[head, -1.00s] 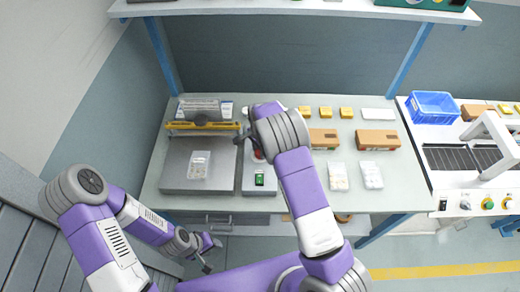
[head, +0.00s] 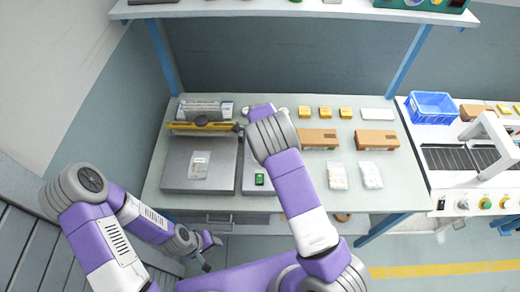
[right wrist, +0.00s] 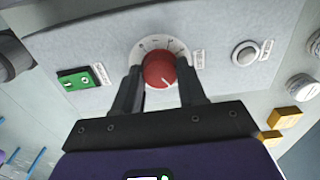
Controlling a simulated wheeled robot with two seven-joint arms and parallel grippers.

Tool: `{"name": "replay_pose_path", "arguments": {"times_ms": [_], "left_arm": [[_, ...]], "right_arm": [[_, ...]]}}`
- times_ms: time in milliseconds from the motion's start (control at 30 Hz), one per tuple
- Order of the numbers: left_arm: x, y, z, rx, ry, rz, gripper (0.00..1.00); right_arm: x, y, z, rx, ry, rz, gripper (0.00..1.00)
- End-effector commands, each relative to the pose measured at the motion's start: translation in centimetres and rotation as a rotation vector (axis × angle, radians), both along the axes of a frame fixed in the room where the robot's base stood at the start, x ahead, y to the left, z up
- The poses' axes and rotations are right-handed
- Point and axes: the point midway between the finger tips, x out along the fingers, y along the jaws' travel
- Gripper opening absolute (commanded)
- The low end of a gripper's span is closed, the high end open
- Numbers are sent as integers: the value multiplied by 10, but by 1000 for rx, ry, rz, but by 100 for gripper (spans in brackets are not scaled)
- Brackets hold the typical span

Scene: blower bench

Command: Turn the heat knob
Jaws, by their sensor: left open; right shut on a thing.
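The heat knob is a red round knob (right wrist: 160,70) with a pointer mark, on a white dial ring set in a grey control panel (right wrist: 110,45). In the right wrist view my right gripper (right wrist: 158,85) has one finger on each side of the knob and is shut on it. In the head view my right wrist hides the knob and the fingers; the grey control box (head: 248,187) shows partly below it. My left gripper (head: 212,254) is open and empty, low in front of the bench, away from the knob.
Left of the box is a grey sealing plate (head: 175,165) with a yellow bar (head: 202,127). Brown boxes (head: 318,139), clear packets and yellow blocks lie to the right.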

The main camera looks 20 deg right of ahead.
Motion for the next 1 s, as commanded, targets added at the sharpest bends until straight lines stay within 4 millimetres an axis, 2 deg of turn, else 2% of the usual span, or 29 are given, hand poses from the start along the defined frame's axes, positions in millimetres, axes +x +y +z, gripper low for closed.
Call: {"name": "replay_pose_path", "arguments": {"times_ms": [467,500,667,1000], "left_arm": [[0,0,0,0,0,0,43],[0,0,0,0,0,0,43],[0,0,0,0,0,0,43],[0,0,1,0,0,0,43]], "right_arm": [[1,-1,1,-2,-3,-16,10],[1,-1,1,-2,-3,-15,42],[1,0,1,-1,-2,-15,66],[1,0,5,0,-2,-14,66]]}}
